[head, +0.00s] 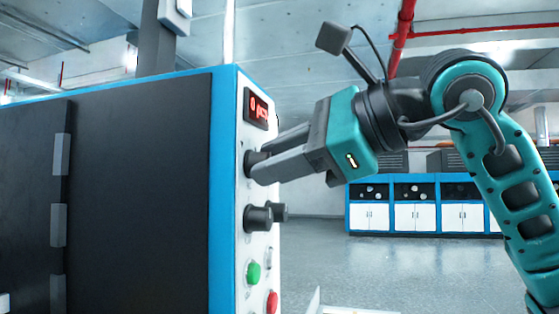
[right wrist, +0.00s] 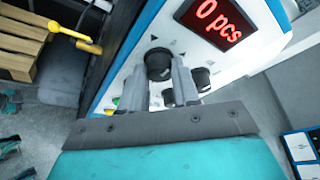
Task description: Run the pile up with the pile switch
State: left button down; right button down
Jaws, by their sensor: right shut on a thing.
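The white control panel (head: 243,205) of the blue-edged machine carries several black knobs. My right gripper (head: 254,166) has its fingers closed around the upper black knob (right wrist: 158,62), just below the red display (head: 257,108). In the right wrist view that knob sits between the two fingertips. No label is legible, so only its place on the panel marks it as the pile switch. The display (right wrist: 214,22) reads 0 pcs. The pile itself is not clearly visible. My left gripper is not in view.
Lower black knobs (head: 258,217) and a green button (head: 253,272) and red button (head: 271,302) sit below the gripper. A wooden pallet (right wrist: 22,45) and a yellow handle (right wrist: 72,34) show at the wrist view's left. Open floor lies right of the machine, before blue-white cabinets (head: 418,205).

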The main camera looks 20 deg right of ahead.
dwell(0.4)
jog(key=c, duration=0.8)
grip_release()
jog(key=shift+s+d, duration=0.1)
jog(key=v, duration=1.2)
jog(key=shift+s+d+r, duration=0.15)
jog(key=shift+s+d, duration=0.05)
jog(key=shift+s, duration=0.15)
